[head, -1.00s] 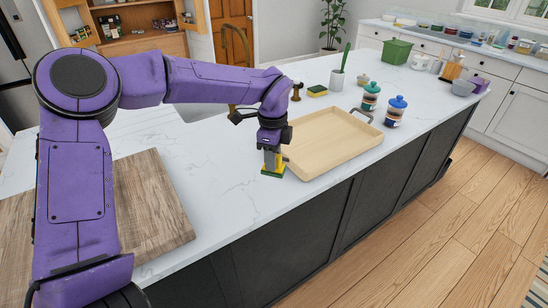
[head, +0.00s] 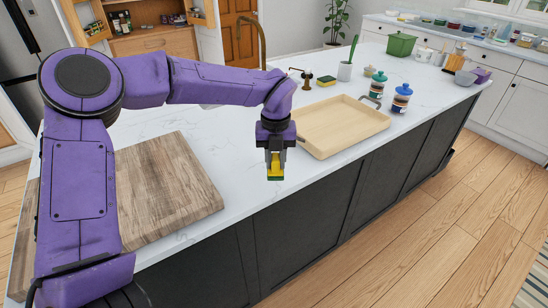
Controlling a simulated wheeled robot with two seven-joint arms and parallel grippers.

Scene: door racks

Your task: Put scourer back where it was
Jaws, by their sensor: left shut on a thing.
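My left gripper (head: 275,160) points down and is shut on a yellow and green scourer (head: 275,173). The held scourer appears over the island's front edge, just left of and in front of the wooden tray (head: 345,128). Its height above the counter is hard to judge. A second yellow and green scourer (head: 327,81) lies on the counter behind the tray, near the tap. My right gripper is not in view.
A wooden board (head: 165,180) lies on the white counter at the left. Bare counter (head: 235,140) lies between board and tray.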

